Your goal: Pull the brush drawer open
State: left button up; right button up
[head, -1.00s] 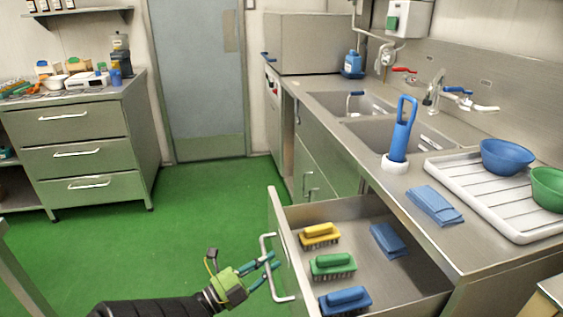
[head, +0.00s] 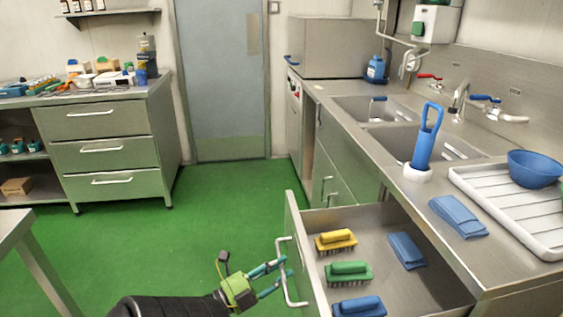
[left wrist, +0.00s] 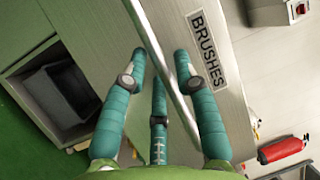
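The brush drawer (head: 292,235) is pulled well out from under the steel counter. Yellow (head: 336,241), green (head: 348,273) and blue (head: 358,307) brushes and a folded blue cloth (head: 406,250) lie inside. Its bar handle (head: 291,296) is on the front; it crosses the left wrist view (left wrist: 152,42) beside the "BRUSHES" label (left wrist: 207,50). My left gripper (head: 285,269) is at the handle. In the left wrist view its teal fingers (left wrist: 163,66) stand apart on both sides of the bar, with gaps visible. My right gripper is not in view.
The counter has two sinks (head: 375,108), a blue upright tool (head: 427,137) and a white drainer tray (head: 505,215). A drawer cabinet (head: 110,155) stands at the far left. A table corner (head: 22,232) is at lower left. Green floor (head: 200,225) between is clear.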

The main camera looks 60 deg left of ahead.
pick_arm(q)
jog(key=s+f, duration=0.2)
jog(key=s, duration=0.9)
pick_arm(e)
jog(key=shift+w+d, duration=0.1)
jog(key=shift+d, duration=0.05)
